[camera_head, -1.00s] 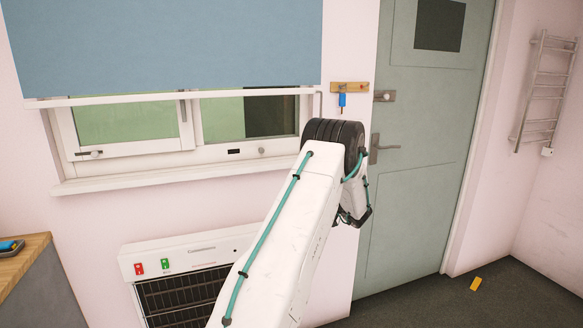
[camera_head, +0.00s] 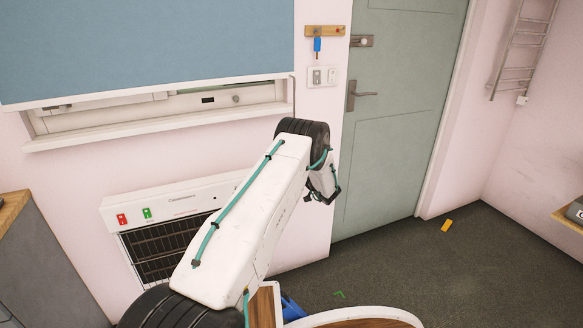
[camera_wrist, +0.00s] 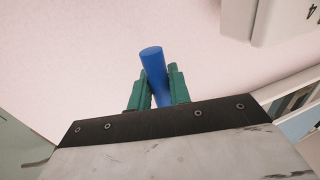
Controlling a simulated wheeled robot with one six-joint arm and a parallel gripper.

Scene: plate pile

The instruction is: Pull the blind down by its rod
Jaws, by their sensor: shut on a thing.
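A thin grey rod (camera_head: 293,95) hangs at the blind's right edge and passes down behind my arm. In the wrist view my gripper (camera_wrist: 158,82) is shut on a blue cylindrical rod end (camera_wrist: 152,62), with a green finger on each side of it. In the head view my arm hides the rod's lower end and the grip itself.
A wall heater (camera_head: 170,240) is below the window sill (camera_head: 150,127). A grey-green door (camera_head: 395,120) is to the right, with a switch plate (camera_head: 323,76) and wooden key rack (camera_head: 325,31) beside it.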

